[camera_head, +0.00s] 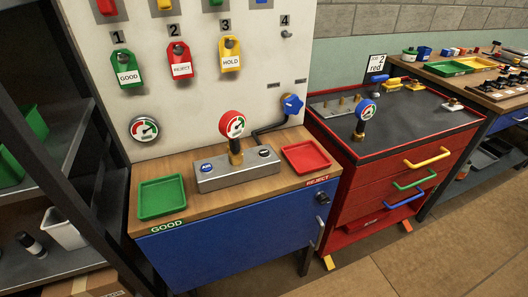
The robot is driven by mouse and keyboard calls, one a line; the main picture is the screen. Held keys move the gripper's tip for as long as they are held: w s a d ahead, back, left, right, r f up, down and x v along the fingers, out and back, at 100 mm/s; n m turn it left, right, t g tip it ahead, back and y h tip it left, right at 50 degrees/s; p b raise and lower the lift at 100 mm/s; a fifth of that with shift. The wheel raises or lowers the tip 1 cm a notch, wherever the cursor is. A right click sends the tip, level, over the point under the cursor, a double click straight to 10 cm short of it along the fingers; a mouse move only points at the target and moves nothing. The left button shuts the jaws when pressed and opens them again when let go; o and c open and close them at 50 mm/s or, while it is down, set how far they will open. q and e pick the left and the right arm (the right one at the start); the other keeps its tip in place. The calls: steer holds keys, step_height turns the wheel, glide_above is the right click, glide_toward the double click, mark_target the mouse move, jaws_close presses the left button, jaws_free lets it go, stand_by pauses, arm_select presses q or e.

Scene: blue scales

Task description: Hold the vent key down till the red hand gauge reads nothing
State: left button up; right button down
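The red hand gauge (232,124) stands upright on a brass stem on the grey metal block (236,177) on the wooden bench top. Its white dial faces me; the needle is too small to read surely. The block has a blue round key (207,168) with white lettering at its left and a small dark round key (264,153) at its right. I cannot read which one is the vent key. Nothing touches either key. Neither of my grippers is in view.
A green tray (162,215) and a red tray (325,168) flank the block. A dark hose runs behind it to a blue wall fitting (292,104). Another gauge (144,128) is on the panel. A blue gauge (367,108) stands on the red cart (398,170).

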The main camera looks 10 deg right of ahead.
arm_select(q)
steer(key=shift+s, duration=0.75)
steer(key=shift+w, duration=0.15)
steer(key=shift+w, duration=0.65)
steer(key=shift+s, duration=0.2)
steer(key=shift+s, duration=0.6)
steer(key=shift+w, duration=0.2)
